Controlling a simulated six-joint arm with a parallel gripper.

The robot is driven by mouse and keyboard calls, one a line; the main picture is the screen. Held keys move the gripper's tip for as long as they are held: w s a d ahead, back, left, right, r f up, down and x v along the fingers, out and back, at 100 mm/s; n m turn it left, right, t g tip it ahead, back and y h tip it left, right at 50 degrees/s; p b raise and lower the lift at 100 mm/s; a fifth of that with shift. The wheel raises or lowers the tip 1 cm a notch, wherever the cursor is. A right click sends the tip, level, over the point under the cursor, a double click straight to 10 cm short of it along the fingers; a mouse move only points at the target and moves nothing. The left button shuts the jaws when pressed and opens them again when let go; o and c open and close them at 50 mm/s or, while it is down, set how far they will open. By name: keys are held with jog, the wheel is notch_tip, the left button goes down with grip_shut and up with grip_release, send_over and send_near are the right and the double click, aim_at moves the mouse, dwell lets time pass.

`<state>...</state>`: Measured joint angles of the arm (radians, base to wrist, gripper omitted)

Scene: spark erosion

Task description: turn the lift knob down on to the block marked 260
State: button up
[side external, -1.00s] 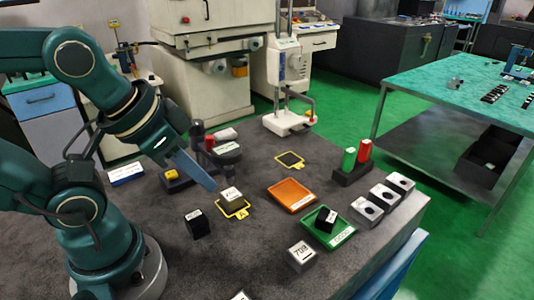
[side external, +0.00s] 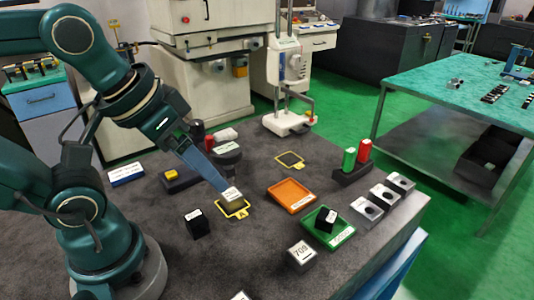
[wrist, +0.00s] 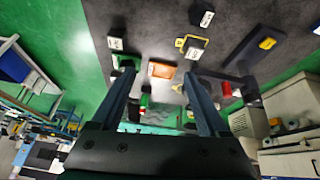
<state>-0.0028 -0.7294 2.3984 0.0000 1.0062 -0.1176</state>
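A pale block (side external: 232,198) with a label I cannot read stands within a yellow frame (side external: 236,213); it also shows in the wrist view (wrist: 194,44). My gripper (side external: 223,186) points down at a slant, its tips right by this block in the side view; contact cannot be told. In the wrist view my gripper (wrist: 158,78) has its fingers wide apart with nothing between them. I cannot tell which part is the lift knob, and no label clearly reads 260.
A block marked 709 (side external: 301,253) and a black block (side external: 197,223) stand in front. An orange tray (side external: 291,195) and a green tray (side external: 342,237) holding a dark block lie right. An empty yellow frame (side external: 290,160) lies behind.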

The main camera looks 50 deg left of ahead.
jog(key=w+a+r+n+g, duration=0.1)
jog(key=w+a+r+n, duration=0.3)
jog(key=r, duration=0.1)
jog(key=n+g, duration=0.4)
jog(key=n, duration=0.6)
send_over(196, 123)
notch_tip(196, 123, down, 4)
jog(key=shift+f, duration=0.15)
jog(key=shift+a+f, duration=0.1)
jog(key=shift+f, duration=2.45)
grip_shut()
